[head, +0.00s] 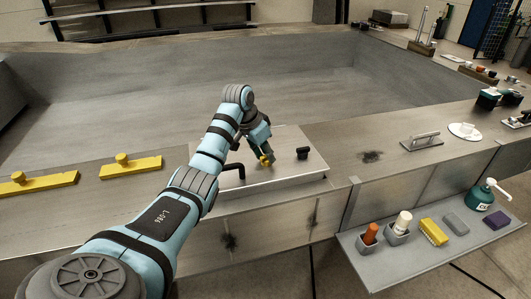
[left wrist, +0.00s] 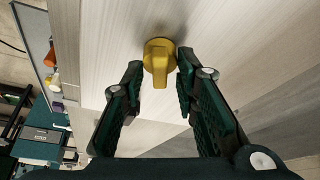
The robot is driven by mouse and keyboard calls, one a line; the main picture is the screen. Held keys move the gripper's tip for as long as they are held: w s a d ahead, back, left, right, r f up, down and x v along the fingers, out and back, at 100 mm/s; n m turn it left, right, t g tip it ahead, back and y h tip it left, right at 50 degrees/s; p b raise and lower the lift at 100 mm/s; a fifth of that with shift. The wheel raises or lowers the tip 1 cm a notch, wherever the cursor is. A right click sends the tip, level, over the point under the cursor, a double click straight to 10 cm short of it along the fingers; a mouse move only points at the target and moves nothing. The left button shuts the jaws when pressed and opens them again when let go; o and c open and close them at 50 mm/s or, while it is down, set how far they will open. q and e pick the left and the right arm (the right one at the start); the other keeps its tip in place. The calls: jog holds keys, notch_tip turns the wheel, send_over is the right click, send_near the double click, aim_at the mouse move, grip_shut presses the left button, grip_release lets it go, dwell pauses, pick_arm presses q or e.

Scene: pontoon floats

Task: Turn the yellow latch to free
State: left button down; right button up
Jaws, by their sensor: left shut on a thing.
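The yellow latch (head: 266,160) is on a pale panel (head: 290,174) set on the grey deck. In the left wrist view the latch (left wrist: 158,49) is a round yellow boss with a flat tab pointing down the picture. My left gripper (head: 262,152) reaches down to it from above. The gripper partly hides the latch in the head view. My right gripper is not in view.
A black handle (head: 236,168) and a black knob (head: 302,153) stand on the panel.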

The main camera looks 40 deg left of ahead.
pick_arm(q)
jog(key=m+h, duration=0.1)
jog(key=m, duration=0.3)
jog(key=shift+a+r+m+g+h, duration=0.1)
jog(key=shift+m+g+h, duration=0.2)
jog(key=shift+m+h, duration=0.1)
dwell(0.4)
jog(key=c, duration=1.5)
grip_release()
jog(key=v, duration=1.2)
jog(key=shift+w, duration=0.15)
jog(key=shift+a, duration=0.1)
